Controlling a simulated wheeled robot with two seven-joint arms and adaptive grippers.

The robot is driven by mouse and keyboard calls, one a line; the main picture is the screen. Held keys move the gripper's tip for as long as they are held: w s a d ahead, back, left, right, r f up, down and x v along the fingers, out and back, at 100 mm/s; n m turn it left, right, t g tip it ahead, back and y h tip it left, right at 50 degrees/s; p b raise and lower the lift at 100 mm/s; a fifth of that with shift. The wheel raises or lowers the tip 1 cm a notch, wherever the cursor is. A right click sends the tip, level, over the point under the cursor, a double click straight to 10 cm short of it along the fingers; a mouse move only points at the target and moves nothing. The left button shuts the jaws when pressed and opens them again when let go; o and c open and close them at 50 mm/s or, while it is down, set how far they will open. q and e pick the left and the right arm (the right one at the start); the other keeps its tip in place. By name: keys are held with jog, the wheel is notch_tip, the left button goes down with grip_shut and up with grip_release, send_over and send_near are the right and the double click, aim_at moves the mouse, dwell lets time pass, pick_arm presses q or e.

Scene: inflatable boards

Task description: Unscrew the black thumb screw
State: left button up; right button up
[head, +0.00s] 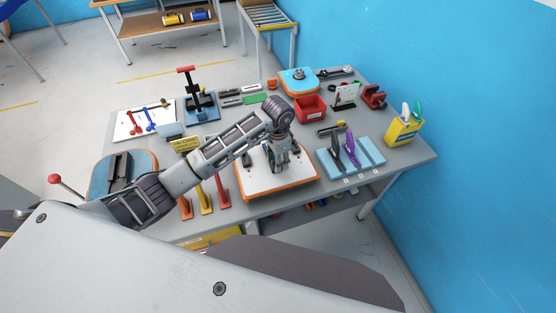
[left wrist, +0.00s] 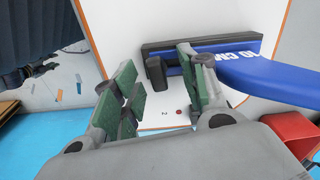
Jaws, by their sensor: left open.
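My left gripper (head: 279,160) reaches down over a white board with an orange edge (head: 290,191). In the left wrist view the left gripper (left wrist: 160,85) is open, its green-padded fingers apart. A small black cylinder (left wrist: 156,74), which looks like the thumb screw, shows in the gap between the fingers, at the end of a dark bar (left wrist: 165,52). I cannot tell whether the fingers touch it. A blue piece marked "10 CM" (left wrist: 265,75) joins the bar at the right. The right finger hides part of the bar. The screw cannot be made out in the head view. My right gripper is not in view.
Blue pads with a black and a purple lever (head: 351,150) stand right of the board. A red bin (head: 310,108) is behind it. Coloured levers (head: 204,199) stand to its left. A yellow box (head: 403,131) stands near the right table edge.

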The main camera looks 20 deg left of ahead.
pick_arm(q)
jog(key=shift+r, duration=2.4)
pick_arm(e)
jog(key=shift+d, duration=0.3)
pick_arm(q)
jog(key=shift+s+d+m, duration=0.1)
jog(key=shift+s+m, duration=0.05)
jog(key=shift+m, duration=1.85)
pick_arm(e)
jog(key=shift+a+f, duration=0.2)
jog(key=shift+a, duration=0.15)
pick_arm(q)
jog(key=shift+b, duration=0.3)
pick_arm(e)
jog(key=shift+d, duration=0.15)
pick_arm(q)
jog(key=shift+m, duration=0.5)
jog(key=shift+m+b, duration=0.3)
jog(key=shift+m, duration=0.7)
jog(key=shift+s+m, duration=0.15)
jog(key=shift+m, duration=0.35)
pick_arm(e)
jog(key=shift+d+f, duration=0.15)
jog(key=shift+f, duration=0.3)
